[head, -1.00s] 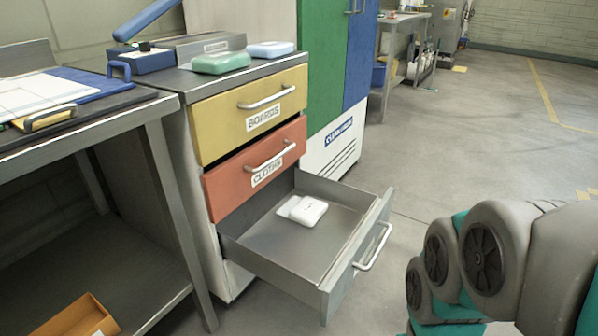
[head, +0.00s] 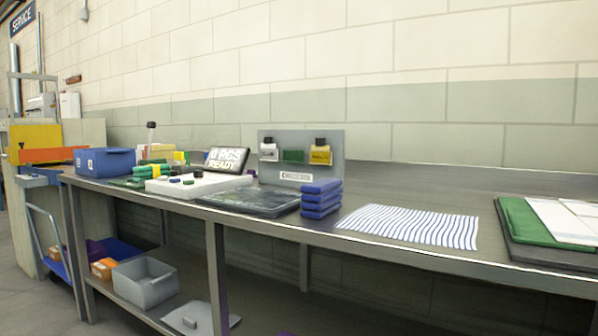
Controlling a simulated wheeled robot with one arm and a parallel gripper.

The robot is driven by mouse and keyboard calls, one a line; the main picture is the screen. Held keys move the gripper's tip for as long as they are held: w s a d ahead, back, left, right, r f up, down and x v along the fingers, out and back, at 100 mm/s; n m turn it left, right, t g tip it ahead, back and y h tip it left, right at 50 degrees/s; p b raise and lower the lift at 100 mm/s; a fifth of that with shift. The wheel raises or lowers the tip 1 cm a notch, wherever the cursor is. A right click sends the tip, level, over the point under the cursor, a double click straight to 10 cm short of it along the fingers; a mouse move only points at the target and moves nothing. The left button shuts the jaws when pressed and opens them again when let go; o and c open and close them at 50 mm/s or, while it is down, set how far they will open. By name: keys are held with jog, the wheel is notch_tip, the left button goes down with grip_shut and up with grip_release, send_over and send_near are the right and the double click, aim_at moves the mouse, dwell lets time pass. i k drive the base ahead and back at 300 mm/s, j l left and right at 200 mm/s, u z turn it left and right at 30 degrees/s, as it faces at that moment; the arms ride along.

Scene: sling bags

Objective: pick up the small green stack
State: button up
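A small stack of green pieces (head: 143,171) stands toward the left end of the metal workbench (head: 265,222), behind a white tray (head: 195,184). The tray hides part of it, and yellowish and green pieces crowd close around it. A larger stack of blue pieces (head: 320,199) stands near the bench's front edge, right of a dark grey board. My gripper is not in view.
A blue bin (head: 105,161) stands at the bench's left end. A striped cloth (head: 411,226) and a green board (head: 540,222) lie to the right. A small rack (head: 302,152) stands at the back. A grey bin (head: 146,281) is on the lower shelf.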

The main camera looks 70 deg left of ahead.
aim_at(147, 172)
jog(key=u, duration=3.15)
jog(key=i+j, duration=0.35)
jog(key=i+z, duration=0.05)
jog(key=i, duration=0.05)
